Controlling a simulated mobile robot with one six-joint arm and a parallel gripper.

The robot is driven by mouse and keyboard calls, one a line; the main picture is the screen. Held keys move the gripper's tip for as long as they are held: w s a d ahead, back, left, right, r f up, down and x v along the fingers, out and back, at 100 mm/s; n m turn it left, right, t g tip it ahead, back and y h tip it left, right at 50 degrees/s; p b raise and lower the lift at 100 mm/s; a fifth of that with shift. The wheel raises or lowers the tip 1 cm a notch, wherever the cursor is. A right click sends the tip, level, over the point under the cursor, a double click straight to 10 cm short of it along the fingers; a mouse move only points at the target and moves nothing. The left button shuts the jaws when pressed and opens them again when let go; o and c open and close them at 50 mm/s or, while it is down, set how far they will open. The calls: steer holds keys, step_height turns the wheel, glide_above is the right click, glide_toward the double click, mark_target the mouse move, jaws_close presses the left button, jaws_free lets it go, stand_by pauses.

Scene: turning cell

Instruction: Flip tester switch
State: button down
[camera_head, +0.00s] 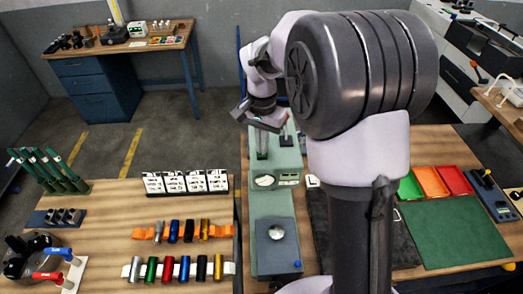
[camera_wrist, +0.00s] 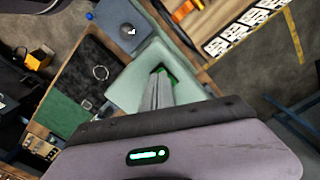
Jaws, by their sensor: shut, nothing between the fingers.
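A long pale green tester (camera_head: 273,205) stands in the middle of the bench in the head view, with a round dial (camera_head: 264,181) and a small display panel (camera_head: 288,179). A blue-grey plate (camera_head: 274,258) with a pale disc and a blue knob (camera_head: 297,265) is at its near end. My gripper (camera_head: 263,152) points down over the tester's far part. In the wrist view my gripper (camera_wrist: 158,78) is shut and empty, its tips over or beside a small bright green spot on the tester (camera_wrist: 135,75). Contact cannot be told. I cannot make out the switch clearly.
Coloured cylinders (camera_head: 174,269) and white cards (camera_head: 185,183) are on the left bench. Red, orange and green trays (camera_head: 432,181) and a green mat (camera_head: 453,232) are at right. A dark mat (camera_head: 400,238) lies beside the tester. My arm blocks part of the view.

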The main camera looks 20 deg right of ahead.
steer(key=shift+s+f+b, duration=0.1)
steer(key=shift+f+b, duration=0.4)
steer(key=shift+f, duration=0.15)
step_height(320, 180, up, 7)
steer(key=p, duration=0.6)
steer(key=shift+r, duration=0.1)
steer(key=shift+f+b, duration=0.2)
steer(key=shift+b, duration=0.15)
steer(key=s+a+f+n+t+y+b, duration=0.1)
steer(key=s+a+f+n+t+b, duration=0.1)
steer(key=s+f+b, duration=1)
steer(key=s+a+f+n+t+y+b, duration=0.1)
steer(key=s+f+b, duration=1.1)
steer(key=b, duration=1.2)
steer(key=a+f+t, duration=0.1)
steer(key=t, duration=0.1)
steer(key=shift+f+n+t, duration=0.25)
steer(key=shift+n+t, duration=0.15)
